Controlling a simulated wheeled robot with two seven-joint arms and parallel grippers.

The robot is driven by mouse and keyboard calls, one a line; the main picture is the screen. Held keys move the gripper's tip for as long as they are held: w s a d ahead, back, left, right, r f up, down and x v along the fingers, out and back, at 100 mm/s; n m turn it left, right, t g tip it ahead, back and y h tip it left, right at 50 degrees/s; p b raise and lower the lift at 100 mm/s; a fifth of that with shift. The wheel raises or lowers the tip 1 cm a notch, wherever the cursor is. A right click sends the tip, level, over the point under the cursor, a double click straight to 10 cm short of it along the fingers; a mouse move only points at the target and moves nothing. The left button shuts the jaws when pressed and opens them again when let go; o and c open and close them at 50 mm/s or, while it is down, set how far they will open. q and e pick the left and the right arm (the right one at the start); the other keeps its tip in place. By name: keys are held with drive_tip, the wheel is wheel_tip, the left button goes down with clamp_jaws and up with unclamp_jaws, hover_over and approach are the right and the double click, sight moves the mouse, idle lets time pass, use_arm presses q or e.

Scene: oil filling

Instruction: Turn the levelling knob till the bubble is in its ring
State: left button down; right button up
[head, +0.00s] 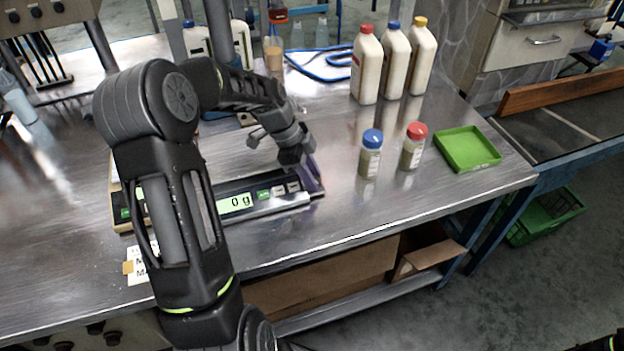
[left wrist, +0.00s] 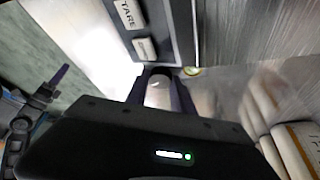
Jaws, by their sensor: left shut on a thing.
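The scale (head: 268,205) lies on the steel bench, its display reading 0 g, partly behind my left arm. My left gripper (head: 312,176) reaches down at the scale's right end. In the left wrist view my left gripper (left wrist: 163,92) has its dark purple fingers on either side of the pale levelling knob (left wrist: 159,92), shut on it. The small yellowish bubble level (left wrist: 192,71) sits at the scale's corner, just beside the fingers. Where the bubble lies against its ring is too small to tell. The knob is hidden in the head view. My right gripper is not in view.
A blue-capped jar (head: 370,158) and a red-capped jar (head: 412,150) stand right of the scale. A green tray (head: 467,149) lies near the bench's right edge. Several white bottles (head: 394,65) stand behind. The bench front right of the scale is clear.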

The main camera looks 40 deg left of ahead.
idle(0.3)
use_arm(q)
drive_tip(key=c, duration=1.1)
unclamp_jaws()
drive_tip(key=shift+b+v, duration=0.55)
drive_tip(key=shift+v, duration=3.35)
drive_tip(key=shift+a, duration=0.1)
